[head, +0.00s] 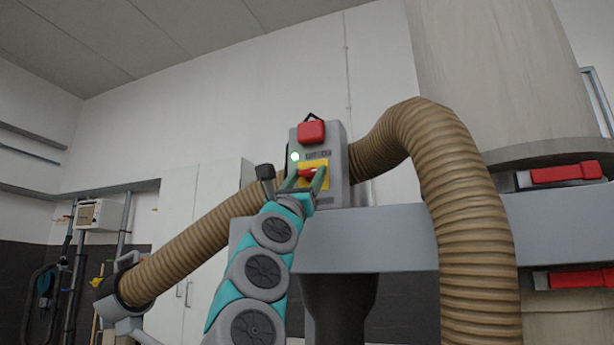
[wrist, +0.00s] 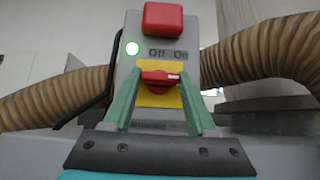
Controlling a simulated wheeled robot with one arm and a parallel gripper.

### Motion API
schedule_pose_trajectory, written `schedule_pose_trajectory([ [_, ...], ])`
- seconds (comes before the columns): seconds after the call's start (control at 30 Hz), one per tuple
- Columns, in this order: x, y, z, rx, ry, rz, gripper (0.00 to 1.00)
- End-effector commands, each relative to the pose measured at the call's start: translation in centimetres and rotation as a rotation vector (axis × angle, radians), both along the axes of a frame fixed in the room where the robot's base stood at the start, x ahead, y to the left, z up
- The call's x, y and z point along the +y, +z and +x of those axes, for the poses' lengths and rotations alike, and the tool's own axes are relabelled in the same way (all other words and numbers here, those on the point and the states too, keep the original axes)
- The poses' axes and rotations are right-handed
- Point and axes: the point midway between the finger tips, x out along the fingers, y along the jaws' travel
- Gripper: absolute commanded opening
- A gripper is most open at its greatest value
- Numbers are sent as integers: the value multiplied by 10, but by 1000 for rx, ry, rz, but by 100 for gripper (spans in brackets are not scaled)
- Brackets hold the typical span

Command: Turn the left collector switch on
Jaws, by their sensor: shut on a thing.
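The collector's switch is a red rotary knob (head: 308,172) on a yellow plate (head: 322,183), set in a grey control box (head: 338,160). In the wrist view the knob (wrist: 160,77) lies roughly level, its pale mark at the right end, below the printed words "Off" and "On". A round lamp (wrist: 132,48) left of the words glows pale green. My gripper (head: 305,179) reaches up from below, its green fingers on either side of the knob. In the wrist view my gripper (wrist: 160,84) is shut on the knob, and the fingers cover part of the yellow plate.
A large red button (head: 311,132) sits above the switch. Brown ribbed hoses (head: 455,180) run on both sides of the box. A grey beam (head: 370,240) lies below it. Red latches (head: 566,173) show at the right. A white cabinet (head: 180,240) stands behind.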

Motion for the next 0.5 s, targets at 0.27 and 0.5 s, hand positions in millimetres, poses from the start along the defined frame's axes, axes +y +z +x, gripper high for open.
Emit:
schedule_pose_trajectory([
  [0.27, 1, 1, -1, -2, 1, -1, 68],
  [0.5, 0, 0, 0, -1, 1, -1, 88],
])
